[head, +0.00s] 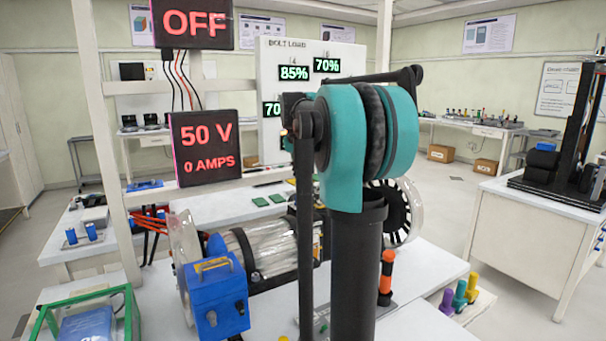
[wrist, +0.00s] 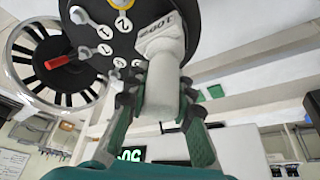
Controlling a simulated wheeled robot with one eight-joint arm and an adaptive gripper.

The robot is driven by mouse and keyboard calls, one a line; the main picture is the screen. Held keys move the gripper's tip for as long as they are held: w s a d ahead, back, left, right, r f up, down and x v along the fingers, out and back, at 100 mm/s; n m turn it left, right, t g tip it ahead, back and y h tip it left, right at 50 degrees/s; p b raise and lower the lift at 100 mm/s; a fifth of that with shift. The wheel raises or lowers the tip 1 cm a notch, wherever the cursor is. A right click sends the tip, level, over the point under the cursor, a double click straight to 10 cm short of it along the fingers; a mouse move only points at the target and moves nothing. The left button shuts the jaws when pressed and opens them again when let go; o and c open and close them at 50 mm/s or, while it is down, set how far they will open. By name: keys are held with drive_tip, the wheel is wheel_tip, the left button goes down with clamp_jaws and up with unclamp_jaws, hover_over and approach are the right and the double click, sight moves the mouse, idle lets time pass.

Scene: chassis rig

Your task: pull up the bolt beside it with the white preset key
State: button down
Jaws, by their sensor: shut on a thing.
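In the wrist view my gripper (wrist: 160,95) is shut on the white preset key (wrist: 162,84), with one green and black finger on each side of its shaft. The key's wide head carries dark lettering, seen upside down. Any bolt under the key's head is hidden, so I cannot tell whether the key is seated. In the head view my arm hides the gripper, key and hub.
A spoked wheel (wrist: 38,66) with a red handle (wrist: 62,62) is left of the hub. The bolt load board (head: 272,70) shows percentages. Purple, teal and yellow keys (head: 460,292) stand at the bench's right edge, near an orange and black piece (head: 386,277). A blue box (head: 214,295) stands left.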

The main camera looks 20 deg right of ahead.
drive_tip(key=shift+s+f, duration=0.1)
drive_tip(key=shift+f, duration=0.65)
idle(1.2)
drive_tip(key=shift+r, duration=0.1)
drive_tip(key=shift+r, duration=3.45)
